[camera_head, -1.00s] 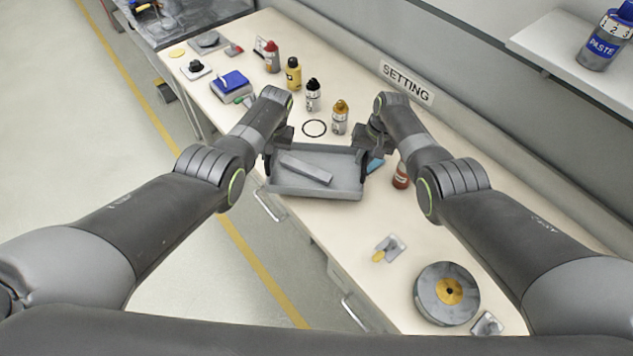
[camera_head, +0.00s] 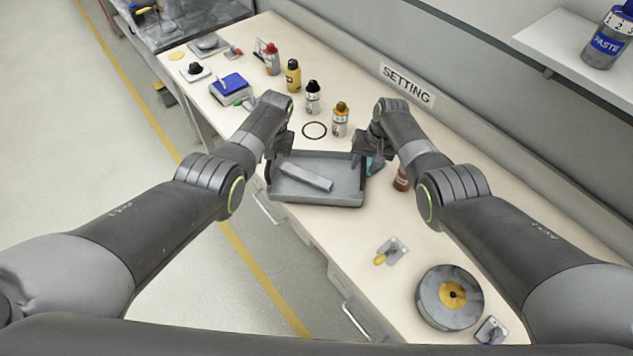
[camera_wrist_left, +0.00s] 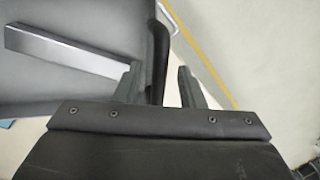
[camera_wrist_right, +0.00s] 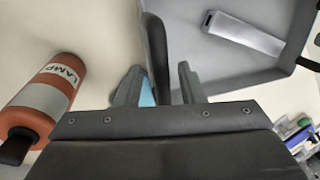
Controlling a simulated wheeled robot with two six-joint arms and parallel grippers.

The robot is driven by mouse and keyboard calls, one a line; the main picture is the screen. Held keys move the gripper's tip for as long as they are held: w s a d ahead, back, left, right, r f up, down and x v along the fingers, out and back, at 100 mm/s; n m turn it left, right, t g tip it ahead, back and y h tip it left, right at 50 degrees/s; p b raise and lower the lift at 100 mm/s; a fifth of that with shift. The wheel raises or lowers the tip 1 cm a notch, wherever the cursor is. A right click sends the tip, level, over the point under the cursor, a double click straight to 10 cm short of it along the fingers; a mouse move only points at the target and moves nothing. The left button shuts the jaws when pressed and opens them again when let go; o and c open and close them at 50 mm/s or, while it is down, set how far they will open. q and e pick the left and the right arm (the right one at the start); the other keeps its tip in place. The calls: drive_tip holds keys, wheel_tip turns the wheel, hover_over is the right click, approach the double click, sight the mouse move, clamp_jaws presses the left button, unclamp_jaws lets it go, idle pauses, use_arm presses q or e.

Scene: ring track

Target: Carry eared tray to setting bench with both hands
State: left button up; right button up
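The grey eared tray (camera_head: 340,195) is over the setting bench (camera_head: 330,232), near its front edge, with a grey bar (camera_head: 305,177) lying in it. I cannot tell whether its underside touches the bench. My left gripper (camera_head: 278,152) is at the tray's left end; in the left wrist view its fingers (camera_wrist_left: 160,85) stand apart with a dark ear (camera_wrist_left: 157,50) between them and a gap. My right gripper (camera_head: 366,155) is at the right end; in the right wrist view its fingers (camera_wrist_right: 160,85) are also apart, either side of a dark ear (camera_wrist_right: 154,45).
Several bottles (camera_head: 312,97) and a black ring (camera_head: 314,130) are behind the tray. An orange lamp bottle (camera_wrist_right: 45,100) stands close to the right gripper. A round grey disc (camera_head: 436,310) and small pieces (camera_head: 390,251) lie at the near right of the bench.

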use_arm(q)
wheel_tip(320, 180, up, 11)
drive_tip(key=d, duration=0.2)
drive_tip(key=shift+d+r, duration=0.15)
use_arm(e)
wheel_tip(320, 180, up, 12)
drive_tip(key=d, duration=0.2)
drive_tip(key=shift+d, duration=0.2)
idle(0.4)
use_arm(q)
drive_tip(key=shift+s, duration=0.15)
use_arm(e)
drive_tip(key=shift+s+f, duration=0.1)
drive_tip(key=shift+f, duration=0.05)
